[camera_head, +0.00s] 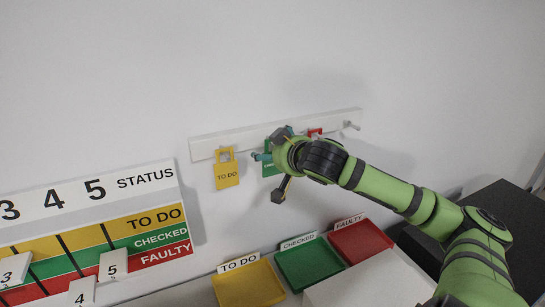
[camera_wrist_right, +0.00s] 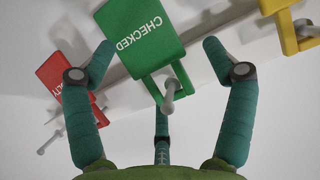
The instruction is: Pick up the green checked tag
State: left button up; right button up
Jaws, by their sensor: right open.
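The green checked tag (camera_wrist_right: 142,32) hangs by its loop from a peg (camera_wrist_right: 169,104) and fills the upper middle of the right wrist view, between my open fingers. In the head view only part of the green tag (camera_head: 268,169) shows; my right gripper (camera_head: 277,150) covers the rest. My right gripper (camera_wrist_right: 158,48) is open, with one finger on each side of the tag and visible space on both sides. I cannot tell how deep the fingertips reach beside it. My left gripper is not in view.
A yellow TO DO tag (camera_head: 227,175) and a red tag (camera_wrist_right: 72,95) hang on the same white rail (camera_head: 238,138), either side of the green one. Below are yellow (camera_head: 248,285), green (camera_head: 311,265) and red (camera_head: 360,242) trays. A status board (camera_head: 95,235) stands left.

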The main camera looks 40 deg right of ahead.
jog(key=shift+s, duration=0.1)
jog(key=c, duration=1.1)
jog(key=shift+c, duration=0.3)
